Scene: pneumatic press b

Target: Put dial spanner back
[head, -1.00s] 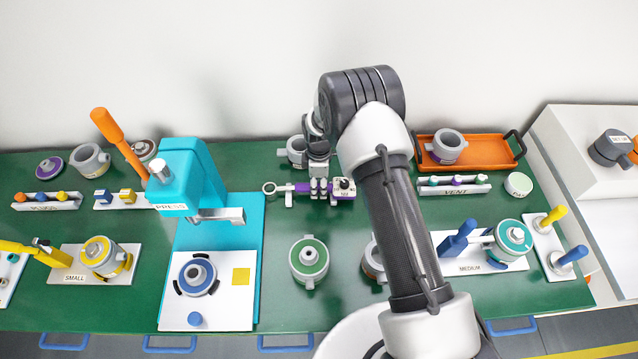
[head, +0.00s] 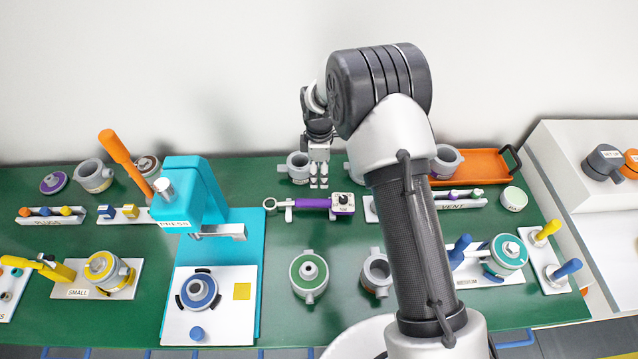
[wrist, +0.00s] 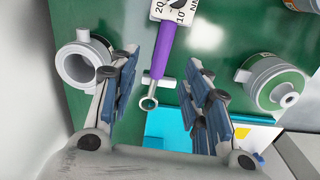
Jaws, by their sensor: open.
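The dial spanner (head: 312,203) lies level over the green table, to the right of the turquoise press. My gripper (head: 319,183) is open and empty, above and behind the handle in the head view. In the wrist view the spanner's purple handle (wrist: 164,48) and ring end show between the spread fingers (wrist: 163,90), apart from them; the dial is cut off at the top.
The press (head: 190,200) stands at left. A grey cup (head: 298,168) stands behind my gripper, and a green-topped cup (head: 309,275) in front of the spanner. Green table is bare just in front of the spanner.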

